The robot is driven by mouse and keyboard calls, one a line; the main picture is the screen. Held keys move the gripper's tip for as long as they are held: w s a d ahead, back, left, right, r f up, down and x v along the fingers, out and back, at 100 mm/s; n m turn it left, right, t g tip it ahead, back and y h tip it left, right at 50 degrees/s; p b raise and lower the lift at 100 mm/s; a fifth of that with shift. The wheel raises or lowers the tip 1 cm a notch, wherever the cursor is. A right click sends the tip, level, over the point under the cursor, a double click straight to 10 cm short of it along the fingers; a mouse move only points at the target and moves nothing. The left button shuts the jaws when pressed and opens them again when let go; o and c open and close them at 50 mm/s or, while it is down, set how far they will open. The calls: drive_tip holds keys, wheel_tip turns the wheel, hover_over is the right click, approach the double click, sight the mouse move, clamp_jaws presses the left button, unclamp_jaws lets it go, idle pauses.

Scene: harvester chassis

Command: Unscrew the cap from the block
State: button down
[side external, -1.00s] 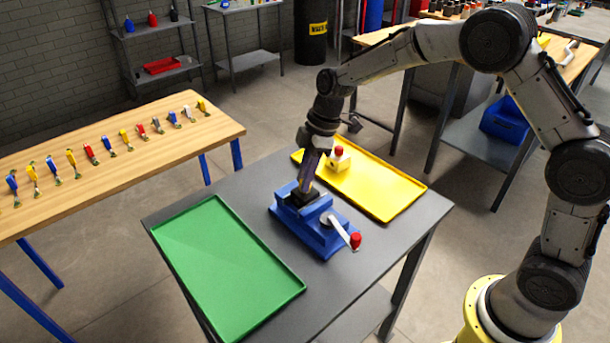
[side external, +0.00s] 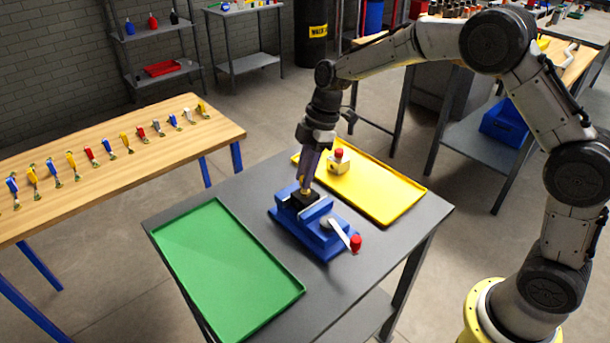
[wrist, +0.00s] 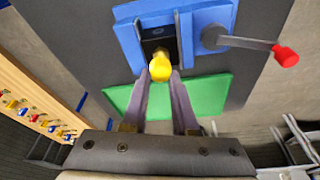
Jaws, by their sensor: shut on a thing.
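A blue vise (side external: 325,236) stands on the grey table and holds a black block (side external: 297,203); the block also shows in the wrist view (wrist: 157,31). A yellow cap (wrist: 160,67) sits at the near end of the block in the wrist view. My gripper (wrist: 161,77) points down over the vise, its two fingers shut on the yellow cap. In the side view my gripper (side external: 306,187) hides much of the cap. Whether the cap's thread is still engaged cannot be seen.
The vise handle (side external: 342,232) with a red knob sticks out toward the front right. An empty green tray (side external: 226,265) lies on the left. A yellow tray (side external: 390,195) behind the vise holds a small pale block with a red top (side external: 338,162).

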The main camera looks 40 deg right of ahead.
drive_tip(key=shift+r, duration=0.35)
drive_tip(key=shift+r, duration=2)
